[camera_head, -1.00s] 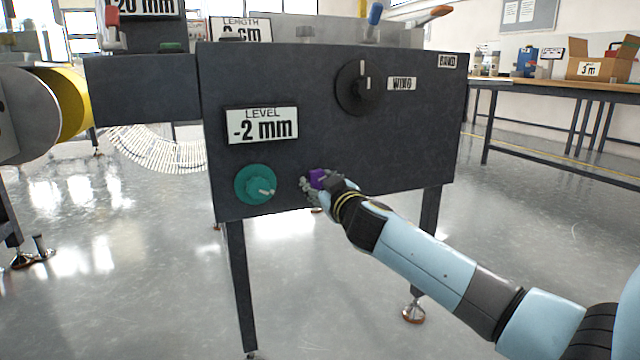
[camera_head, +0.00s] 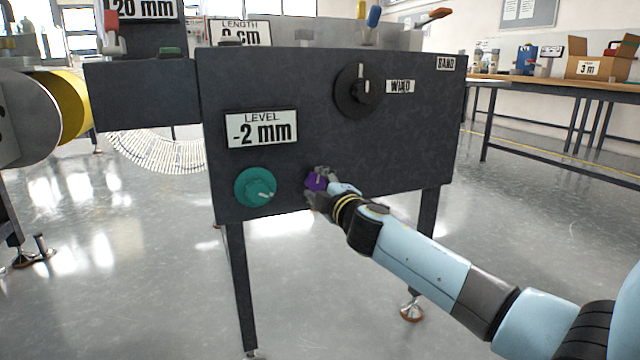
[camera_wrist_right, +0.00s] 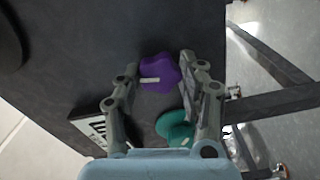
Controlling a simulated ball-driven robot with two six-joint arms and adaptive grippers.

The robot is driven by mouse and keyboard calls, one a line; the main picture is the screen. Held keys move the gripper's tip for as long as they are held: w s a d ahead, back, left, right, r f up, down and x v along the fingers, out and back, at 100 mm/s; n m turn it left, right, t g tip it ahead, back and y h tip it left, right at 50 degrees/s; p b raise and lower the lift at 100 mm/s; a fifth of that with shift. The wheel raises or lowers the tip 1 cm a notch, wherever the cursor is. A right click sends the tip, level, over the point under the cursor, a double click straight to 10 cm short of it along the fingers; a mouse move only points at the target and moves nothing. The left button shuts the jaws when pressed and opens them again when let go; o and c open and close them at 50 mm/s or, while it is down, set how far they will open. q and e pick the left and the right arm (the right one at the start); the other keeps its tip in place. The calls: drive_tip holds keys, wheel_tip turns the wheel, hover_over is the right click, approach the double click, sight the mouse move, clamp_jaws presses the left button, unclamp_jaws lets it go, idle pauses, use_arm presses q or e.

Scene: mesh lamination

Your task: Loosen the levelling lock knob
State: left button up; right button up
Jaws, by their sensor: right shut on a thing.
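A purple star-shaped knob (camera_head: 316,181) with a pale mark sits low on the dark machine panel (camera_head: 300,90). It also shows in the right wrist view (camera_wrist_right: 159,74) between my fingers. My right gripper (camera_head: 318,186) is shut on the purple knob, its fingers on either side. A teal knob (camera_head: 256,187) with a white pointer is left of it; part of it shows in the wrist view (camera_wrist_right: 175,128). The level display (camera_head: 262,129) above the teal knob reads -2 mm. My left gripper is not in view.
A black wind dial (camera_head: 357,92) is higher on the panel. A yellow roll (camera_head: 72,104) stands at the left. A workbench (camera_head: 560,85) with boxes is at the back right. The floor around the machine legs is open.

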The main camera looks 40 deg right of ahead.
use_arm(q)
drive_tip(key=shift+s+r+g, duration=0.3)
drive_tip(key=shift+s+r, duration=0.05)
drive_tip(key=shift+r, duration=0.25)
use_arm(e)
drive_tip(key=shift+n, duration=1.3)
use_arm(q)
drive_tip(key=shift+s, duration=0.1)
use_arm(e)
drive_tip(key=shift+f+n, duration=0.1)
drive_tip(key=shift+n, duration=0.2)
drive_tip(key=o, duration=1.2)
drive_tip(key=shift+a, duration=0.1)
drive_tip(key=shift+c, duration=0.2)
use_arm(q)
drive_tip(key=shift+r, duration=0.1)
use_arm(e)
drive_tip(key=shift+s, duration=0.1)
drive_tip(key=v, duration=1.1)
drive_tip(key=shift+s, duration=0.4)
